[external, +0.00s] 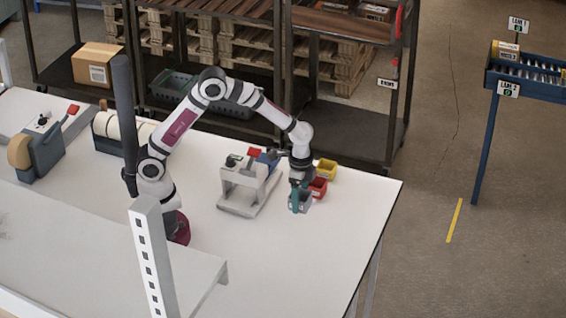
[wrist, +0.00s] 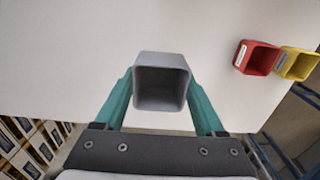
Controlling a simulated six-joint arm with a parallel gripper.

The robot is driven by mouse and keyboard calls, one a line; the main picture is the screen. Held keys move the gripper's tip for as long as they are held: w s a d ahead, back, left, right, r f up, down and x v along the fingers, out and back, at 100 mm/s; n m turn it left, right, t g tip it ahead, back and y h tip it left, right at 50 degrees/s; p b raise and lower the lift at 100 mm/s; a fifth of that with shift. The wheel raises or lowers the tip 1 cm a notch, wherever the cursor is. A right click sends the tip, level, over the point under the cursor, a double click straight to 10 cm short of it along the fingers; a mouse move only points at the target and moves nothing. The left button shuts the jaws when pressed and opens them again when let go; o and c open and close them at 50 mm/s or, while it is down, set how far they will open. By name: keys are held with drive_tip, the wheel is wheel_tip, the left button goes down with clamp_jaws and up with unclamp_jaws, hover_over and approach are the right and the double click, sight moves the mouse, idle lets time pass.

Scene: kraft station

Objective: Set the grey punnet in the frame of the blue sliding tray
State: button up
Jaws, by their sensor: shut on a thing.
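The grey punnet (wrist: 162,60) is between the two teal fingers of my gripper (wrist: 161,80) in the wrist view, with its open mouth facing the camera. My gripper (external: 300,184) is shut on it. In the external view the punnet (external: 301,203) hangs below the fingers, over the white table near its right part; the exact height is hard to tell. A small blue part (external: 268,158) shows behind the grey-white stand, left of my gripper. I cannot tell whether it is the blue sliding tray. No blue tray shows in the wrist view.
A red bin (external: 318,188) and a yellow bin (external: 326,169) stand just right of my gripper. The grey-white stand (external: 247,187) is to its left. The white table (external: 300,260) is clear in front. A dark rack (external: 345,130) stands behind the table.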

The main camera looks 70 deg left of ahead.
sight(257, 160)
drive_tip(key=shift+n, duration=0.7)
drive_tip(key=r, duration=0.3)
drive_tip(key=w+r, duration=0.1)
drive_tip(key=r, duration=0.2)
drive_tip(key=w+a+r+n, duration=0.1)
drive_tip(key=a+r+n, duration=0.1)
drive_tip(key=a+r, duration=0.55)
drive_tip(key=a+r+n, duration=0.2)
drive_tip(key=a+r, duration=0.3)
drive_tip(key=r, duration=0.6)
drive_tip(key=s+a+f+m, duration=0.1)
drive_tip(key=a+f, duration=0.3)
drive_tip(key=f, duration=0.4)
drive_tip(key=s+a+f+m, duration=0.2)
drive_tip(key=a+f, duration=0.3)
drive_tip(key=f, duration=0.3)
drive_tip(key=s+a+f+m, duration=0.1)
drive_tip(key=a+f+m, duration=0.1)
drive_tip(key=a+f, duration=0.3)
drive_tip(key=shift+s+a+f, duration=0.1)
drive_tip(key=shift+s+f, duration=0.05)
drive_tip(key=shift+f, duration=0.7)
drive_tip(key=shift+s+a+f, duration=0.1)
drive_tip(key=shift+s+f, duration=0.05)
drive_tip(key=shift+f, duration=3.3)
drive_tip(key=shift+f, duration=0.25)
